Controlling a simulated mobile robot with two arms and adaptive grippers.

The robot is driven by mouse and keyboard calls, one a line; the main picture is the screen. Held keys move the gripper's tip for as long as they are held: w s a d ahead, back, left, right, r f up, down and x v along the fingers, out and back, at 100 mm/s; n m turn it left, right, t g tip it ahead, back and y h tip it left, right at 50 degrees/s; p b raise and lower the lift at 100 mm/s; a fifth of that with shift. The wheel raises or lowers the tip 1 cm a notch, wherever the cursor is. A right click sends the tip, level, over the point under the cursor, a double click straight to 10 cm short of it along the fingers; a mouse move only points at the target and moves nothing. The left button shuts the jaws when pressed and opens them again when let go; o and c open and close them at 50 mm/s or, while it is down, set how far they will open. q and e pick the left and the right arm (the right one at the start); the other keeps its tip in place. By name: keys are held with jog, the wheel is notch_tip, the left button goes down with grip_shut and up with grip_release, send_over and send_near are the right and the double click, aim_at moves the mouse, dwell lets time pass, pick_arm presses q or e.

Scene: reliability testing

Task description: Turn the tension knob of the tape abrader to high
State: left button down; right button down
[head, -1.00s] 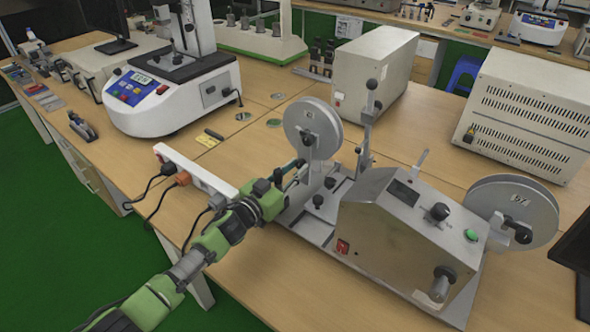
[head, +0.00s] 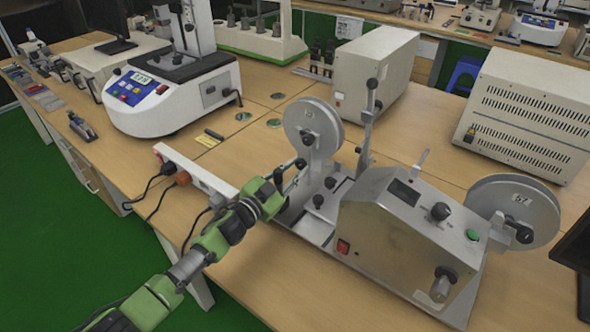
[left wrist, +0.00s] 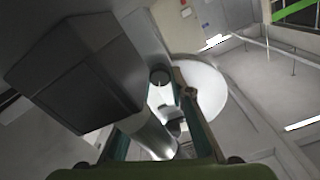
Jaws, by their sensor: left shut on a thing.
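The tape abrader (head: 395,245) is a silver box on a base plate, with a reel (head: 313,127) at the left and another reel (head: 513,212) at the right. My left gripper (head: 288,177) is at the abrader's left end, beside the left reel, shut on what looks like the tension knob; the fingers mostly hide it in the head view. In the left wrist view, a grey metal cylinder (left wrist: 152,135) lies between the two fingers, with a black round end (left wrist: 159,77) beyond. I cannot read the knob's setting. My right gripper is not in view.
A black dial (head: 439,212) and a green button (head: 473,235) sit on the abrader's top. A white power strip (head: 195,170) with cables lies left of the gripper. An upright lever (head: 369,115) stands behind. The table in front is bare.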

pick_arm(q)
jog(key=c, duration=1.8)
grip_release()
jog(key=shift+s, duration=0.1)
jog(key=v, duration=1.2)
